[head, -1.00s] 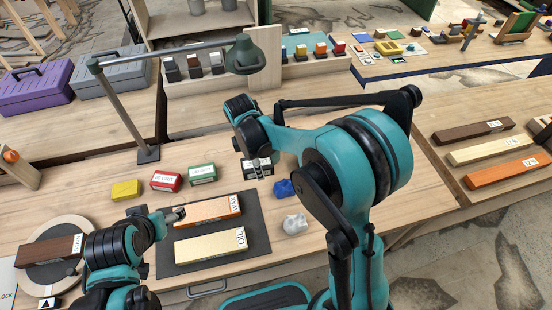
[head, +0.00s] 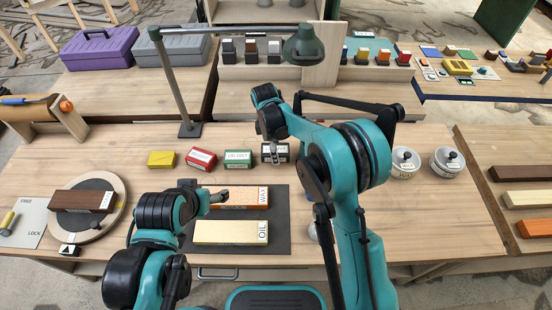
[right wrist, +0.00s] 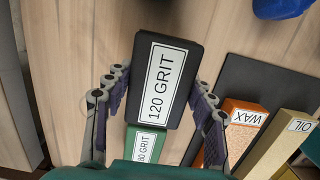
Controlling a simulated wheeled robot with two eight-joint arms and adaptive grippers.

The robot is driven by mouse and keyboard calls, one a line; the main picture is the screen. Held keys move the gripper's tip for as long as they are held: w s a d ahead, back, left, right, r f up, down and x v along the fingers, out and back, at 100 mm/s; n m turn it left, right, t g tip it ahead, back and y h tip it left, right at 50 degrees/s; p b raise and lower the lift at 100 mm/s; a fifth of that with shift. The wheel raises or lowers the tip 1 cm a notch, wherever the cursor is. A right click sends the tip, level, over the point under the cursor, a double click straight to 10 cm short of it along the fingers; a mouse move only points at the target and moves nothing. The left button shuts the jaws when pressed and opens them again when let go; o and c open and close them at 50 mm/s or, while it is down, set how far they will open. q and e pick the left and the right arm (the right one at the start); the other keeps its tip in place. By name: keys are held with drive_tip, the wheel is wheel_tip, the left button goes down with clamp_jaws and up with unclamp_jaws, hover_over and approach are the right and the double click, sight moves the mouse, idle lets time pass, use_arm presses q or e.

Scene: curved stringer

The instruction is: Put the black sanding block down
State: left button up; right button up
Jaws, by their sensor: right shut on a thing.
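The black sanding block (right wrist: 165,85), labelled 120 GRIT, is between the two fingers of my right gripper (right wrist: 158,105), which is shut on it. In the head view the black block (head: 268,148) is at the right end of a row, right of the green block (head: 238,155). My right gripper (head: 275,157) is over it. In the right wrist view it looks larger than the green block (right wrist: 147,143) and partly covers it, so it seems raised; its underside is hidden. My left gripper (head: 220,196) is near the orange WAX stone, its opening unclear.
Red (head: 200,158) and yellow (head: 161,159) blocks continue the row leftwards. The WAX (head: 240,197) and OIL (head: 228,233) stones lie on a dark mat (head: 283,238) in front. A lamp (head: 175,85) stands behind. A blue lump (right wrist: 280,8) shows in the right wrist view.

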drive_tip(key=shift+f+b, duration=0.65)
drive_tip(key=shift+f, duration=1.1)
drive_tip(key=shift+f, duration=0.15)
drive_tip(key=o, duration=1.6)
drive_tip(key=shift+c, duration=0.2)
